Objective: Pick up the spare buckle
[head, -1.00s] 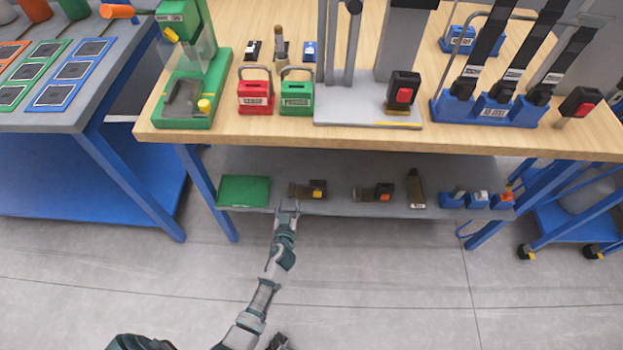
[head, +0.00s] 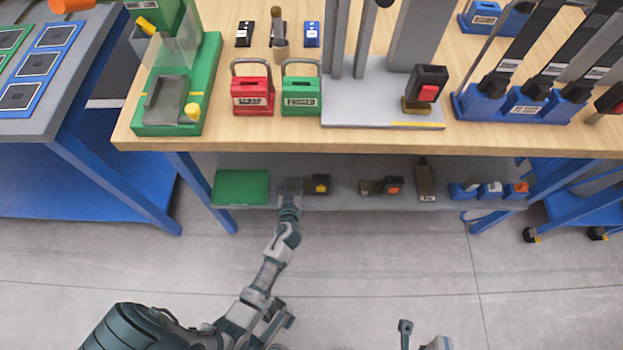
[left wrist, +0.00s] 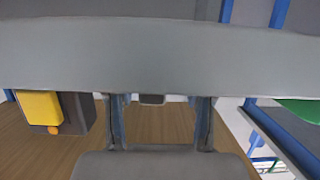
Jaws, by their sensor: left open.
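A dark buckle with a yellow button (head: 320,184) lies on the grey lower shelf (head: 345,202). Another dark buckle with an orange button (head: 393,186) lies to its right. I cannot tell by any label which is the spare. My left gripper (head: 291,186) is open over the shelf, just left of the yellow-button buckle, and hides its left side. In the left wrist view, the yellow-button buckle (left wrist: 45,108) is at the left, outside the open fingers of my left gripper (left wrist: 160,122). Part of what seems my right gripper (head: 421,338) shows at the bottom edge.
A green board (head: 241,187) lies left of my left gripper. A brown upright piece (head: 425,181) and a blue holder (head: 490,190) stand further right. The tabletop (head: 260,141) overhangs the shelf, and a blue leg (head: 205,195) stands at the left.

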